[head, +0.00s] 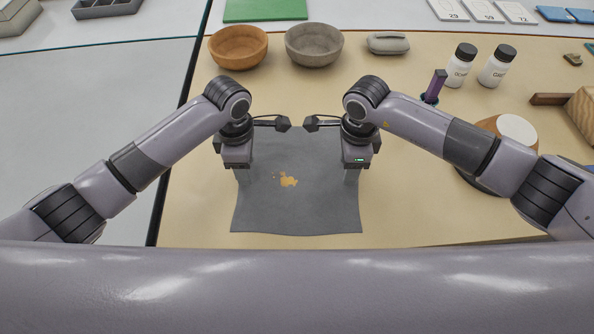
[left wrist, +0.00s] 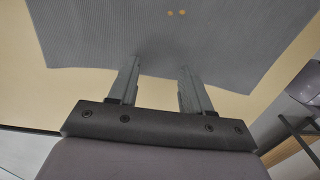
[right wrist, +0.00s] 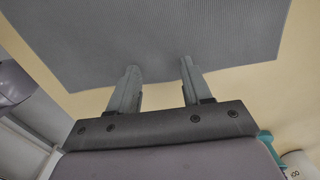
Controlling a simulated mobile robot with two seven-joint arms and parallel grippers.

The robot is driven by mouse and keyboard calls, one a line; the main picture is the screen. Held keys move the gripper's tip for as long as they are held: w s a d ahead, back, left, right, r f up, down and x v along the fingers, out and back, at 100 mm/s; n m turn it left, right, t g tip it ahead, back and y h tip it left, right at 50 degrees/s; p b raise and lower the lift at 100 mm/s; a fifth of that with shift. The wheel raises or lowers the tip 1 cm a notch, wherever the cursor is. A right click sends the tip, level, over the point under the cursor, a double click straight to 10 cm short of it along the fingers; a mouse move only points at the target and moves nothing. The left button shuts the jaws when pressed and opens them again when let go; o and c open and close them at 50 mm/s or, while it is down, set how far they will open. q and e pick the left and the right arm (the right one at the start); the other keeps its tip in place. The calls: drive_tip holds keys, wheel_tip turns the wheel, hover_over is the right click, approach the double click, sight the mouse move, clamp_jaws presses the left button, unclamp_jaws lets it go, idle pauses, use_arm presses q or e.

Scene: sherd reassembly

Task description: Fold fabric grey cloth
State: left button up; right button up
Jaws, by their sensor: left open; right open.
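The grey cloth (head: 293,205) lies flat and spread out on the tan table, with a yellowish patch (head: 288,180) near its middle. My left gripper (head: 244,180) points down at the cloth's left side, and my right gripper (head: 351,178) points down at its right side. In the left wrist view the open left fingers (left wrist: 158,85) reach over the cloth (left wrist: 100,40) near its edge. In the right wrist view the open right fingers (right wrist: 158,82) are also at the cloth (right wrist: 120,35) near its edge. I cannot tell whether the fingertips touch it. The cloth's far corners are partly hidden by my wrists.
An orange-brown bowl (head: 238,46) and a grey bowl (head: 314,44) stand behind the cloth. Two white bottles (head: 460,68) with dark caps stand at the back right. A white-topped round object (head: 517,130) is beside my right arm. The table is bare just left of the cloth.

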use_arm(q)
drive_tip(key=shift+f, duration=0.25)
use_arm(e)
drive_tip(key=shift+f, duration=0.25)
use_arm(q)
drive_tip(key=shift+r, duration=0.1)
drive_tip(key=shift+c, duration=1.2)
use_arm(e)
drive_tip(key=shift+r, duration=0.1)
drive_tip(key=shift+c, duration=1.2)
use_arm(q)
clamp_jaws()
use_arm(e)
clamp_jaws()
use_arm(q)
drive_tip(key=shift+r, duration=0.15)
use_arm(e)
drive_tip(key=shift+r, duration=0.15)
